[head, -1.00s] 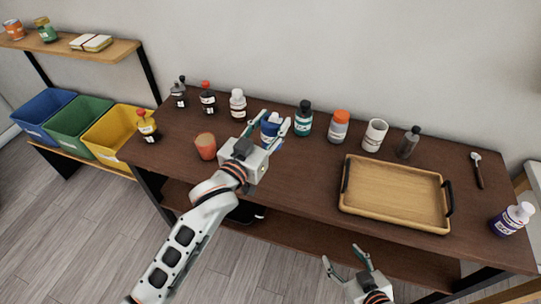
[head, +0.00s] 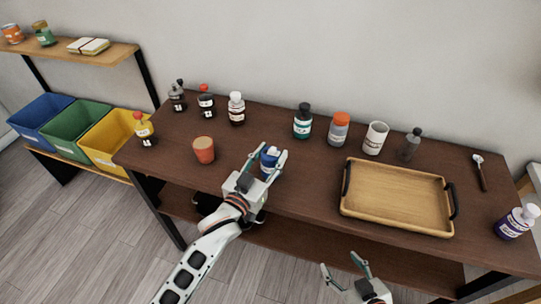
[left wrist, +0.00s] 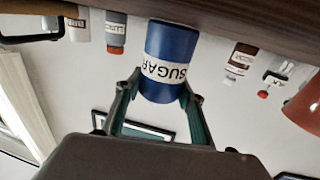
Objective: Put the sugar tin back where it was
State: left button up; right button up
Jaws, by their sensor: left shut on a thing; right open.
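The sugar tin (head: 269,155) is a blue can with a white label. My left gripper (head: 267,162) is shut around it, over the front middle part of the dark table (head: 300,165). In the left wrist view, the picture is upside down and the tin (left wrist: 171,48) sits between the two fingers, its SUGAR label readable. I cannot tell whether its base touches the table. My right gripper (head: 342,265) is open and empty, in front of the table's front edge.
A bare stretch at the back lies between a white-capped bottle (head: 237,112) and a dark green bottle (head: 302,124). An orange cup (head: 204,151) stands left of my left gripper. A wooden tray (head: 395,198) lies to the right. An orange-capped jar (head: 338,130) stands behind.

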pick_arm(q)
jog(key=shift+f, duration=0.1)
jog(key=o, duration=1.2)
jog(key=shift+s+a, duration=0.1)
jog(key=shift+s, duration=0.05)
jog(key=v, duration=1.2)
jog(key=s+a+f+g+y, duration=0.1)
jog(key=s+a+f, duration=0.3)
jog(key=f, duration=0.2)
jog(key=s+a+f+g+y, duration=0.2)
jog(key=s+a+f, duration=0.2)
jog(key=f, duration=0.3)
jog(key=s+a+f+n+g+y, duration=0.1)
jog(key=s+a+f+g+y, duration=0.1)
jog(key=s+a+f, duration=0.3)
jog(key=shift+a+f, duration=0.75)
